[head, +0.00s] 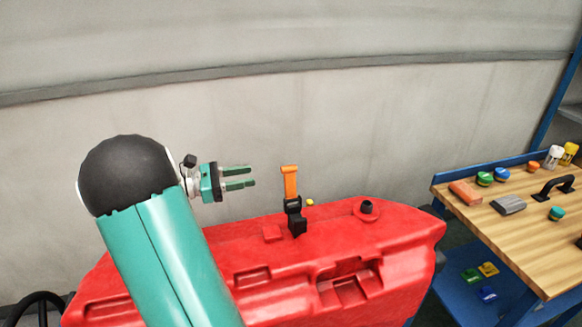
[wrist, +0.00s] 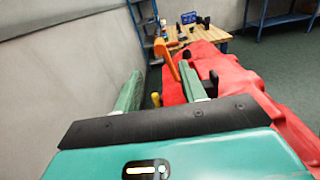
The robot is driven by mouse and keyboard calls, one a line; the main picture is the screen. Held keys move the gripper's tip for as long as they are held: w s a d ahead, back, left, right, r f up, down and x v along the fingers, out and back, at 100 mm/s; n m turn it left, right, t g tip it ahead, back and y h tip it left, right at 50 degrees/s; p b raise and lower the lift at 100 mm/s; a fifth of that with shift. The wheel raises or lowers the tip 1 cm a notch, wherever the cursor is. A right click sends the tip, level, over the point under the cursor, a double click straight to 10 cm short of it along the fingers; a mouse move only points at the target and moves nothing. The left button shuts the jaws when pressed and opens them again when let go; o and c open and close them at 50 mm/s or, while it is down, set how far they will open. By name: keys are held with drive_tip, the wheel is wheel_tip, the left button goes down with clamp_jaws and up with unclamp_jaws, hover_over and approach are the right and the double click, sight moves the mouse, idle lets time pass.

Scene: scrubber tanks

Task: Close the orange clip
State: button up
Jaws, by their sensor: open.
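The orange clip (head: 290,183) stands upright on a black base (head: 296,218) on top of the red tank (head: 230,254). In the wrist view the orange clip (wrist: 166,58) shows ahead, between the lines of my two fingers, tilted a little. My gripper (head: 252,177) is open and empty, above the tank and to the left of the clip in the head view, with a gap between them. Its green fingers also show in the wrist view (wrist: 160,88). The lower part of the clip is partly hidden by a finger in the wrist view.
A small yellow knob (head: 310,202) and a round black-topped cap (head: 367,208) sit on the tank right of the clip. A wooden workbench (head: 520,240) with coloured objects stands at the right. A grey wall (head: 330,130) rises behind the tank.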

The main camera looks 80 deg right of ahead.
sight(293, 168)
drive_tip(key=x, duration=1.3)
drive_tip(key=shift+s+d, duration=0.25)
drive_tip(key=shift+s, duration=0.05)
clamp_jaws()
